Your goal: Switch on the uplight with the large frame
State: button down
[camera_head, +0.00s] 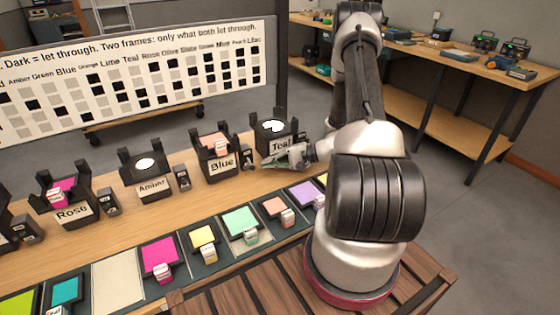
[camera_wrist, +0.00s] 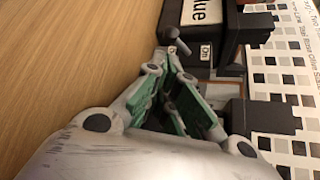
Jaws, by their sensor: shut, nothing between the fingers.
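The Blue uplight (camera_head: 221,166), a black lamp with a name plate, holds a salmon frame (camera_head: 213,139) on top. Its small black switch box (camera_head: 246,155) stands at its right; in the wrist view a grey lever (camera_wrist: 176,44) sticks out beside a small "On" label (camera_wrist: 206,53). The Rose uplight (camera_head: 73,211) holds a pink frame (camera_head: 64,187). I cannot tell surely which frame is larger. My gripper (camera_head: 270,162) is shut and empty, low in front of the Teal uplight (camera_head: 282,145), its tips just right of Blue's switch box. In the wrist view my gripper (camera_wrist: 163,62) is close to the lever; contact is unclear.
The Amber uplight (camera_head: 151,187) shows a bare white lens, as does Teal. Loose coloured frames, such as the green one (camera_head: 240,221), lie in a row of slots in front. A chart board (camera_head: 130,85) stands behind. Wooden bench top (camera_head: 200,195) is clear between lamps and slots.

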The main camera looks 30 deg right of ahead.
aim_at(250, 163)
jog(key=shift+x, duration=1.6)
jog(key=shift+s+r+m+g+h, duration=0.25)
jog(key=shift+m+g+h, duration=0.15)
jog(key=shift+m+g, duration=0.35)
jog(key=shift+s+a+r+m+g, duration=0.15)
jog(key=shift+r+m+g, duration=0.1)
jog(key=shift+m+g, duration=0.3)
jog(key=shift+s+r, duration=0.2)
jog(key=shift+r, duration=0.3)
jog(key=shift+s+r, duration=0.1)
jog(key=shift+r, duration=1.1)
